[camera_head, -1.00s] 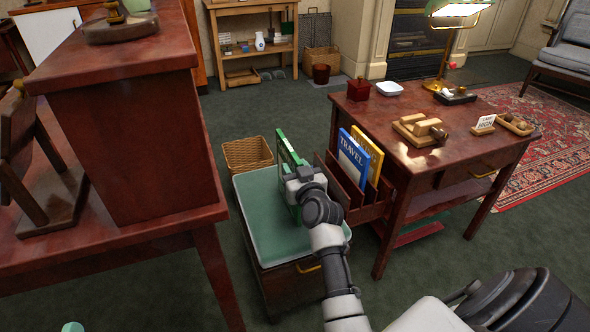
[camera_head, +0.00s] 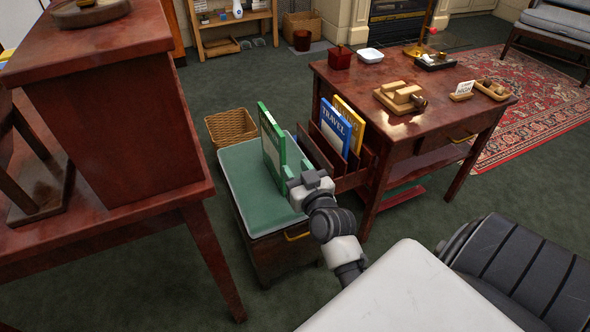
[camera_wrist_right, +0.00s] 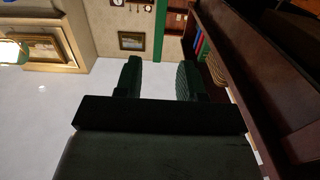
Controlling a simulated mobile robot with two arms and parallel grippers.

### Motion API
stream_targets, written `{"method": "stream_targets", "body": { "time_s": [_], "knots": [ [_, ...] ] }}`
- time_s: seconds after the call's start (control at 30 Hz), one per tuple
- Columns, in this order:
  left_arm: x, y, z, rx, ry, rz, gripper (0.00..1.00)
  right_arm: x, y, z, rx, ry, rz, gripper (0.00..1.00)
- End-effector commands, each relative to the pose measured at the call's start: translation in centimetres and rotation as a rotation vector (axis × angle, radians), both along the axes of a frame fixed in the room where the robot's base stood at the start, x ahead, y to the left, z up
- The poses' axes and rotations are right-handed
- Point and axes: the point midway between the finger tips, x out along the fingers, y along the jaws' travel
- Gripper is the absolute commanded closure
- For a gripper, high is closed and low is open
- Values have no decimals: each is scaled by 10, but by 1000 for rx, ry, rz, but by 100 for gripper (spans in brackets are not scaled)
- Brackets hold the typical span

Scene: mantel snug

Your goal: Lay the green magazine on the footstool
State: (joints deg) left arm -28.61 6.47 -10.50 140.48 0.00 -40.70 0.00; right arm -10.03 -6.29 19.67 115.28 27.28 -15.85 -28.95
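The green magazine (camera_head: 272,146) is upright, on edge, over the green cushioned top of the footstool (camera_head: 245,190). Its lower edge looks to be at the cushion, and it is not lying flat. My right gripper (camera_head: 292,176) is low over the footstool's right side, just beside the magazine's near edge. In the right wrist view its two dark green fingers (camera_wrist_right: 160,80) are apart with an empty gap between them. A narrow green strip (camera_wrist_right: 161,32) shows beyond the fingertips, which may be the magazine edge-on. My left gripper is not in view.
A rack with a blue travel magazine (camera_head: 335,128) and a yellow magazine (camera_head: 350,118) is on the side of the desk (camera_head: 345,80), right of the footstool. A wicker basket (camera_head: 230,128) stands behind the footstool. A dark red wooden cabinet (camera_head: 110,120) is close on the left.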

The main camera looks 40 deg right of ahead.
Motion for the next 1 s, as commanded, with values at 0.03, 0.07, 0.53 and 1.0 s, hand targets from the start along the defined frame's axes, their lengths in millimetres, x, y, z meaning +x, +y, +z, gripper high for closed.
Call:
{"method": "stream_targets", "body": {
  "time_s": [0.03,0.07,0.53,1.0],
  "knots": [
    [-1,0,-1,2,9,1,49,-3,8,2,-7,11,25,61],
    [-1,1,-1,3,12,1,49,-6,17,3,-13,22,50,61],
    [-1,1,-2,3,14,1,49,-107,179,14,-9,352,440,61],
    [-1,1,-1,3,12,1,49,-107,179,14,-6,353,439,61]
  ]
}}
